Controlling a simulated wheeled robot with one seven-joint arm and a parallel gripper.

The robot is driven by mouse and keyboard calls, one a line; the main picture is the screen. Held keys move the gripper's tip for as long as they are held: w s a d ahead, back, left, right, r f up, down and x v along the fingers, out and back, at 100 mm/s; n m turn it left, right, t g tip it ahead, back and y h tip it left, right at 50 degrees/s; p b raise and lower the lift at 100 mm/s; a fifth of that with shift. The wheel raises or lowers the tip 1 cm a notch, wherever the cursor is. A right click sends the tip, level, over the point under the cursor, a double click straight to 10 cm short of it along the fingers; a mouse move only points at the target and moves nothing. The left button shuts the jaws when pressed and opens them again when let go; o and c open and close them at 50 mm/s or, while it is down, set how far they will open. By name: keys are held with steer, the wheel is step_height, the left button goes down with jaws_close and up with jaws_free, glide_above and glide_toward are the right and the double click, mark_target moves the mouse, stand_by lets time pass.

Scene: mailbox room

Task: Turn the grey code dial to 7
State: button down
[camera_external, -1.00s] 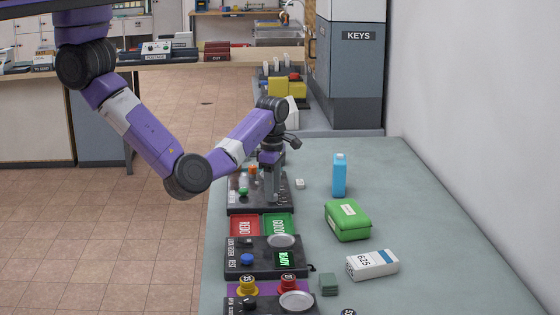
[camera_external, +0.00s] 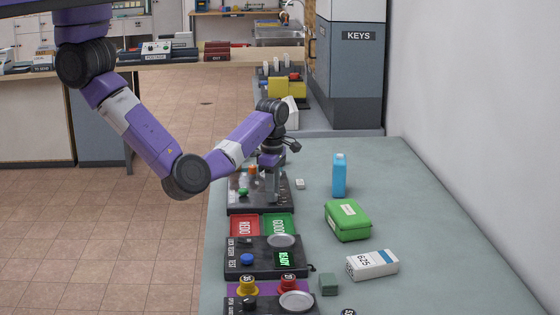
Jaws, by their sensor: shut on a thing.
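My gripper (camera_external: 272,196) points down over the right part of a dark control panel (camera_external: 240,207) on the grey-green counter. Its fingers are shut at the panel, on what appears to be the grey code dial. The dial itself is hidden by the fingers or too small to make out, so its number cannot be read. A green knob (camera_external: 243,192) and an orange-red part (camera_external: 252,170) show on the panel left of the fingers.
Red REDO (camera_external: 244,226) and green GOOD (camera_external: 278,225) trays lie in front of the panel, then a tester box (camera_external: 265,265) reading READY. The far-right counter is clear.

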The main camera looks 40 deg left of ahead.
steer(key=shift+r, duration=0.1)
steer(key=m+p, duration=0.2)
steer(key=m, duration=0.1)
steer(key=m+p, duration=0.3)
steer(key=shift+a+r, duration=0.15)
steer(key=m+p, duration=0.5)
steer(key=m, duration=0.1)
steer(key=m+p, duration=0.2)
steer(key=m, duration=0.4)
steer(key=shift+p, duration=0.3)
steer(key=m, duration=0.4)
steer(key=shift+f+m, duration=0.2)
steer(key=shift+m, duration=0.2)
steer(key=c, duration=1.1)
jaws_free()
